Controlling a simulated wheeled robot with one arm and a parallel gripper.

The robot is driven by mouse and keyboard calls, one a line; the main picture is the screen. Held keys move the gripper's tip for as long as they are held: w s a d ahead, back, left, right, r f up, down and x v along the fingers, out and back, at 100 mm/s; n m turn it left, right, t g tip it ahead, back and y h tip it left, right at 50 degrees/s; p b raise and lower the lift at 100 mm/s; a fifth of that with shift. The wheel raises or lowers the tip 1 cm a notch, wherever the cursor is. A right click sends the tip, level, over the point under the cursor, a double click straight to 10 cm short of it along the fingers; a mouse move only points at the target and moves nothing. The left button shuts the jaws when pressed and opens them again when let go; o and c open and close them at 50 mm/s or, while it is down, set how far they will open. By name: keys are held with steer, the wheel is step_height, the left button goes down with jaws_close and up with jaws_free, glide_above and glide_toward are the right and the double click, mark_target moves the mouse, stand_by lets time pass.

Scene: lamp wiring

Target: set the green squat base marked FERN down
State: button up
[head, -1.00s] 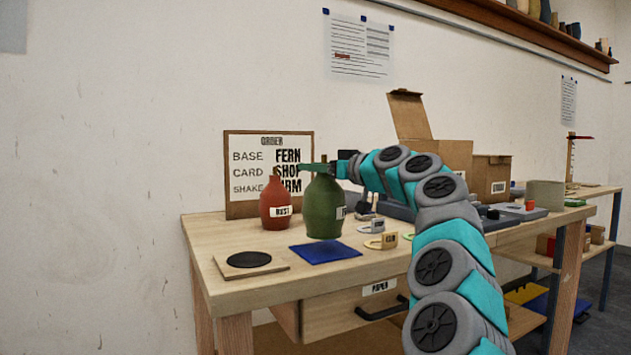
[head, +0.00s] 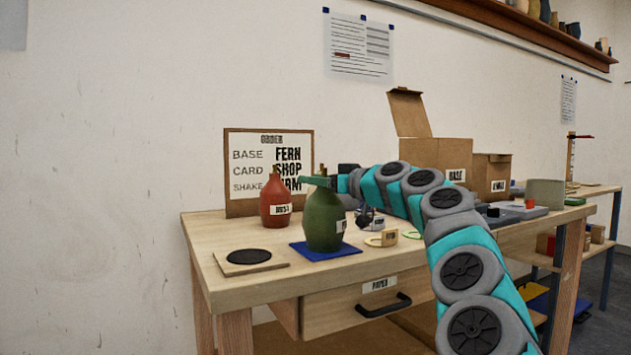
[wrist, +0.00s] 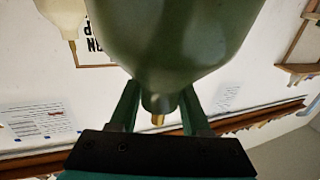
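The green squat base (head: 323,220) has a rounded body, a narrow neck and a white label at its right side, too small to read. In the head view it is upright over the blue mat (head: 347,252); I cannot tell whether its bottom touches the mat. My gripper (head: 318,181) is shut on its neck from the right. In the wrist view the green base (wrist: 175,40) fills the top middle, with its neck between the two fingers of my gripper (wrist: 158,105).
A red base (head: 276,203) with a white label stands just left and behind. A black disc on a wooden board (head: 238,268) lies at the table's front left. Tags (head: 384,238) lie right of the mat. An order sign (head: 243,205) and cardboard boxes (head: 437,153) stand behind.

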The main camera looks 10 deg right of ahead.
steer(key=o, duration=0.3)
steer(key=shift+o, duration=0.2)
steer(key=shift+r, duration=0.1)
steer(key=b+v, duration=0.1)
steer(key=v, duration=1.1)
steer(key=shift+a, duration=0.1)
